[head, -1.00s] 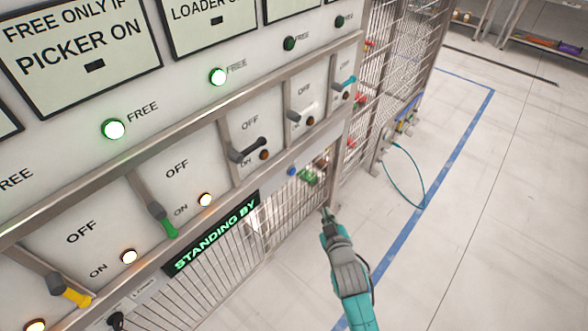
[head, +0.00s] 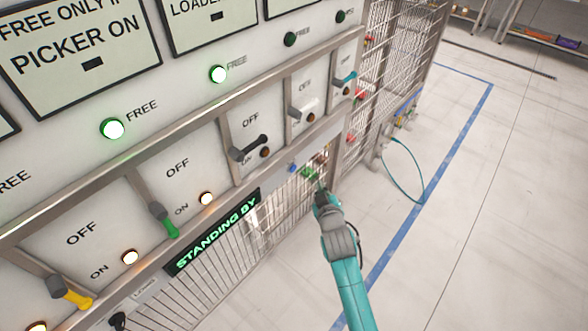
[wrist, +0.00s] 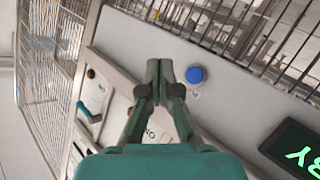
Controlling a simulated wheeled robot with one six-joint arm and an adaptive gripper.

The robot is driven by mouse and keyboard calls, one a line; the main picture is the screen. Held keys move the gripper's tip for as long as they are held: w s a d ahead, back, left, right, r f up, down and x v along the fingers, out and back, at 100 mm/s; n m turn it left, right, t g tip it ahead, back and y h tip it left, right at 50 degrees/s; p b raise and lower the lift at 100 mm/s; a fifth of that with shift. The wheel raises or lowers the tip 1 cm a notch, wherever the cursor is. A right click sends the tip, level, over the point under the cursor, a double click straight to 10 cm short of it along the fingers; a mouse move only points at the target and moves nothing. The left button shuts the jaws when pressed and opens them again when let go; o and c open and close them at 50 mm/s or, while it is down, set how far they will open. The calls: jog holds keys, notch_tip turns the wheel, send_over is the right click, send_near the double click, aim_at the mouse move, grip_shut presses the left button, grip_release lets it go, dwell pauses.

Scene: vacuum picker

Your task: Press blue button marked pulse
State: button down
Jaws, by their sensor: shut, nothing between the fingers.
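The blue button (head: 292,168) is a small round knob on the light panel, to the right of the green STANDING BY display in the head view. In the wrist view the blue button (wrist: 196,75) stands just right of my gripper's fingertips, with small unreadable lettering beside it. My gripper (wrist: 165,64) has its two fingers together and holds nothing. In the head view my gripper (head: 321,186) is at the panel's lower right, near a green part, to the right of and below the blue button. Whether the fingertips touch the panel cannot be told.
The STANDING BY display (head: 215,232) lies left of the button. Lever switches, including a black one (head: 250,149) and a teal one (head: 344,77), stick out above. Wire mesh fencing (head: 385,90) stands to the right. The floor at right is open, with a teal hose loop (head: 420,170).

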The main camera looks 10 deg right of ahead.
jog(key=w+a, duration=0.4)
jog(key=w, duration=0.2)
jog(key=shift+a, duration=0.15)
dwell(1.5)
jog(key=shift+w+a, duration=0.25)
jog(key=shift+w+a, duration=0.2)
jog(key=shift+w, duration=0.1)
dwell(0.7)
jog(key=shift+s+d, duration=0.1)
dwell(0.3)
jog(key=shift+s+d, duration=0.35)
jog(key=shift+s, duration=0.15)
jog(key=shift+s+d, duration=0.1)
jog(key=s+d, duration=0.1)
jog(key=s, duration=0.1)
jog(key=s+d, duration=0.1)
jog(key=s, duration=0.1)
jog(key=shift+d, duration=0.4)
